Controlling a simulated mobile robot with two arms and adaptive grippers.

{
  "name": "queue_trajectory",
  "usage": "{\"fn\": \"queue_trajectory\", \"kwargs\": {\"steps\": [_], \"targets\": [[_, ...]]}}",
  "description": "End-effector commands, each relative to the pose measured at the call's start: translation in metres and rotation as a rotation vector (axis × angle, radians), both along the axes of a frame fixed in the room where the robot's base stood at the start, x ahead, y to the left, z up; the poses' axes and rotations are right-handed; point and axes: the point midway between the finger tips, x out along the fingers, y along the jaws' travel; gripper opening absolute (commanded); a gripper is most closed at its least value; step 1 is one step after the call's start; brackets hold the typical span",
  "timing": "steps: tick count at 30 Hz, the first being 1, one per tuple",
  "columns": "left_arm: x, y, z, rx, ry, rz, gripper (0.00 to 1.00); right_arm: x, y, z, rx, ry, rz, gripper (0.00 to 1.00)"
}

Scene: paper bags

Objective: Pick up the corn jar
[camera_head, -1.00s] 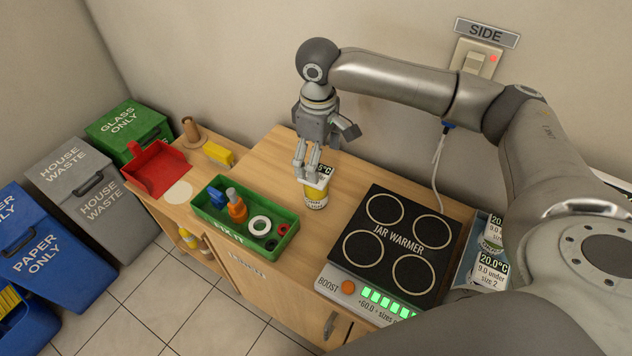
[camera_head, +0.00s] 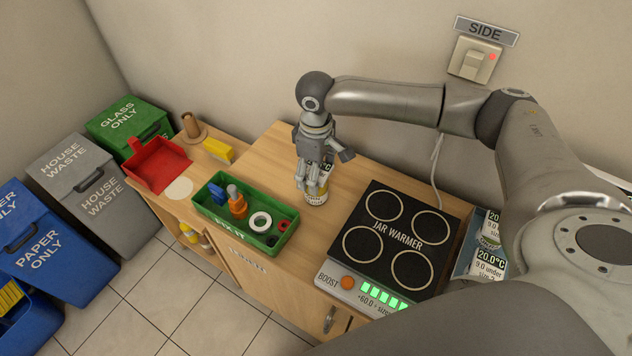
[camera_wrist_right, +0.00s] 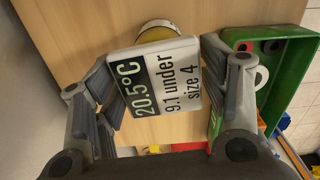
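A small jar (camera_head: 317,199) stands on the wooden counter between the green tray and the jar warmer. No name can be read on it, so I cannot confirm that it is corn. In the right wrist view the jar (camera_wrist_right: 155,27) shows its rounded end behind a tag (camera_wrist_right: 162,77) reading 20.5°C, 9.1 under, size 4. My right gripper (camera_head: 313,188) points down over the jar and hides most of it. In the wrist view its fingers (camera_wrist_right: 160,100) are apart on either side of the tag, with gaps. My left gripper is out of view.
The green tray (camera_head: 219,223) with small parts lies close on the left. The black jar warmer (camera_head: 388,239) is on the right. More tagged jars stand in a bin (camera_head: 465,264) beyond it. A red dustpan (camera_head: 157,166) and waste bins are far left.

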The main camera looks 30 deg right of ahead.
Motion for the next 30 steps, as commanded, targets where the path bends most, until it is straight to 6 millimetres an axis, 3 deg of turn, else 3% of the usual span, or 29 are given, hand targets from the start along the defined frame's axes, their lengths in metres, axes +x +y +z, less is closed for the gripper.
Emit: {"fn": "queue_trajectory", "kwargs": {"steps": [2, 10, 23, 30], "targets": [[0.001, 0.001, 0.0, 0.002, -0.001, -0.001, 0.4, 0.0, 0.0, 0.0, 0.0, 0.0, 0.0, 0.52], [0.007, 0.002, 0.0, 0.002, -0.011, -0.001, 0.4, 0.0, 0.0, 0.0, 0.0, 0.0, 0.0, 0.17], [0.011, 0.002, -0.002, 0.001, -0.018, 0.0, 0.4, 0.001, 0.0, 0.009, 0.001, -0.003, -0.001, 0.16], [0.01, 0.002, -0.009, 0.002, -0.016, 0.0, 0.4, -0.006, 0.004, 0.041, 0.003, -0.004, 0.001, 0.16]]}}
